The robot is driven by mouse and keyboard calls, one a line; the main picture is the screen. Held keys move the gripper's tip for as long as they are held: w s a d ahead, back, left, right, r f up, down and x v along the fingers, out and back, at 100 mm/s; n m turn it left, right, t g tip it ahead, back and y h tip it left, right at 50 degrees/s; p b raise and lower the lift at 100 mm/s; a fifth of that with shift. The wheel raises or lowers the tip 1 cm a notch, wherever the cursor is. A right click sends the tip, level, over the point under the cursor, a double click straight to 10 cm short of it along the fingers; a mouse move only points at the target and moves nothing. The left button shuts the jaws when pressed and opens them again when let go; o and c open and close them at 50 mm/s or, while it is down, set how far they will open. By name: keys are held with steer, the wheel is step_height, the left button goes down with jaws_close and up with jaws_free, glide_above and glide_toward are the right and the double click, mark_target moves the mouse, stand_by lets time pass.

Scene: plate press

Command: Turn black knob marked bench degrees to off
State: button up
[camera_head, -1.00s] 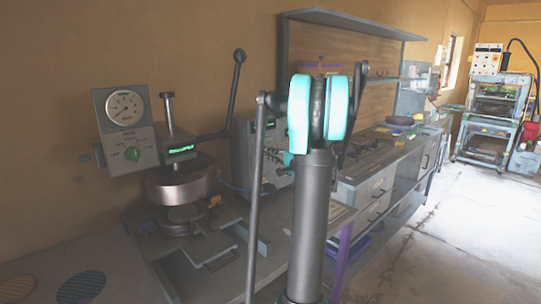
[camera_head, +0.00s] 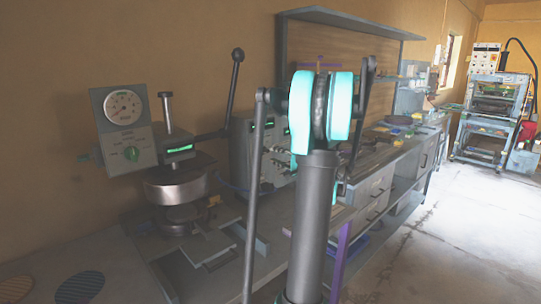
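No knob with a readable "bench degrees" mark shows in the head view. A grey control box (camera_head: 241,158) with small dark knobs or fittings and a green display stands on the bench behind my arm, which hides part of its front. Which of these fittings is the black knob is too small to tell. My gripper cannot be made out.
The press (camera_head: 176,186) with round metal plates stands on the bench at left, its long lever (camera_head: 234,90) rising beside the control box. Drawers (camera_head: 375,193) and a shelf frame (camera_head: 352,23) lie behind my arm. The floor (camera_head: 445,235) at right is clear.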

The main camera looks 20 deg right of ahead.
steer(key=v, duration=0.7)
steer(key=shift+s, duration=0.3)
steer(key=shift+d, duration=0.1)
